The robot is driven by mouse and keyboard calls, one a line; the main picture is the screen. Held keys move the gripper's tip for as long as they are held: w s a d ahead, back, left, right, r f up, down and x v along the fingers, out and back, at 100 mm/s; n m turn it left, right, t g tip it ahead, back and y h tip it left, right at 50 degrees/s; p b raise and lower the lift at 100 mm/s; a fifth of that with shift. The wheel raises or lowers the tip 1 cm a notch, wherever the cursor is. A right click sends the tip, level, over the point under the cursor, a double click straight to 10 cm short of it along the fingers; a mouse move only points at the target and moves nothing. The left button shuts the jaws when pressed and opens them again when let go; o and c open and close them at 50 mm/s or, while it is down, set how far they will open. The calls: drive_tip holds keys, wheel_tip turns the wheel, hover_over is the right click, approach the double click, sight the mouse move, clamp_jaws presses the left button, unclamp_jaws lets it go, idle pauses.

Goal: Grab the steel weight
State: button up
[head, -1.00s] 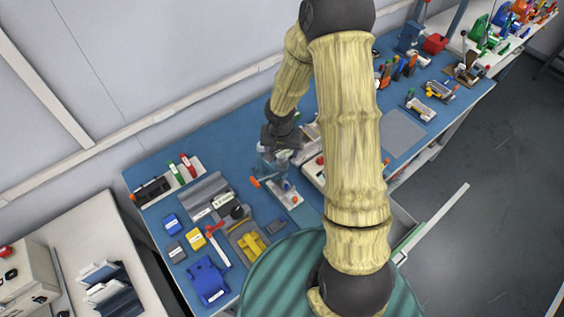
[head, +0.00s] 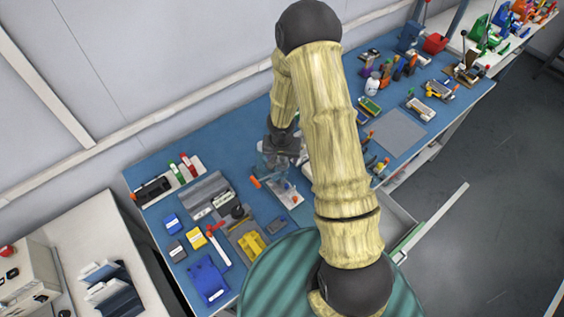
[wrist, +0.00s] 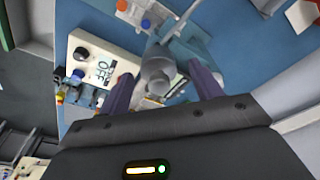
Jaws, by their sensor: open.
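A grey metal piece with a rounded top (wrist: 156,76), which looks like the steel weight, shows in the wrist view between the fingers of my gripper (wrist: 161,72). The fingers are apart, with one on each side of it. I cannot tell whether either finger touches it. In the head view my gripper (head: 281,160) is low over the blue bench, near its middle. The weight cannot be made out there, hidden by or blurred with the gripper.
A white device with a dial and display (wrist: 92,62) stands close to the left finger in the wrist view. On the blue bench (head: 237,156), a yellow block (head: 251,244), a blue fixture (head: 207,282) and a grey mat (head: 398,133) lie around. Bare bench lies left of the gripper.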

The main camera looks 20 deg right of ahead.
idle(0.4)
drive_tip(key=shift+r, duration=0.1)
drive_tip(key=c, duration=1.3)
wheel_tip(320, 180, up, 10)
drive_tip(key=shift+p, duration=0.5)
